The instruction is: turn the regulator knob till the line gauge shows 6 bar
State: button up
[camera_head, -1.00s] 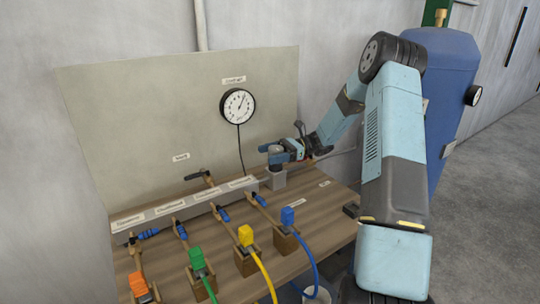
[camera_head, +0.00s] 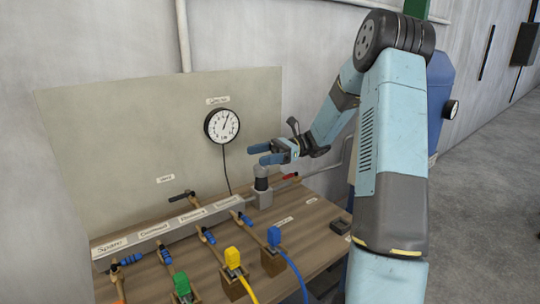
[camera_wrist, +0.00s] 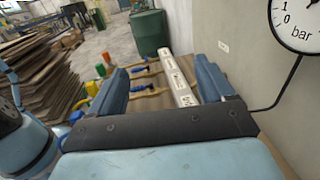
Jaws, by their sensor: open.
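The regulator knob (camera_head: 261,177) is a dark cap on a grey body (camera_head: 263,198) at the right end of the manifold. The round line gauge (camera_head: 222,125) hangs on the grey back panel, its needle pointing up and slightly right; its numbers are too small to read. Part of its dial, with 0, 1 and "bar", shows in the wrist view (camera_wrist: 298,22). My gripper (camera_head: 257,154) is above the knob, apart from it, with its blue fingers open and empty. In the wrist view my gripper (camera_wrist: 168,85) has its fingers wide apart. The knob is not seen there.
The labelled grey manifold (camera_head: 175,228) runs along the bench (camera_head: 215,262) with blue fittings. A red handle (camera_head: 290,177) lies right of the regulator. A blue tank (camera_head: 437,105) stands behind my arm.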

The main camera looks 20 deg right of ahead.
jog(key=s+r, duration=0.3)
jog(key=s, duration=0.4)
jog(key=shift+s+r, duration=0.15)
jog(key=shift+s, duration=0.05)
jog(key=s+a+n+h, duration=0.5)
jog(key=s+n+h, duration=0.2)
jog(key=s+h, duration=0.4)
jog(key=s+d+r+n+t+h, duration=0.2)
jog(key=s+n+t+h, duration=0.1)
jog(key=s+n+t, duration=0.1)
jog(key=s+d+r+n+t+h, duration=0.3)
jog(key=s+n+t, duration=0.1)
jog(key=s, duration=0.3)
jog(key=shift+d+r+n+h, duration=0.2)
jog(key=shift+d+n+h, duration=0.2)
jog(key=shift+n, duration=0.2)
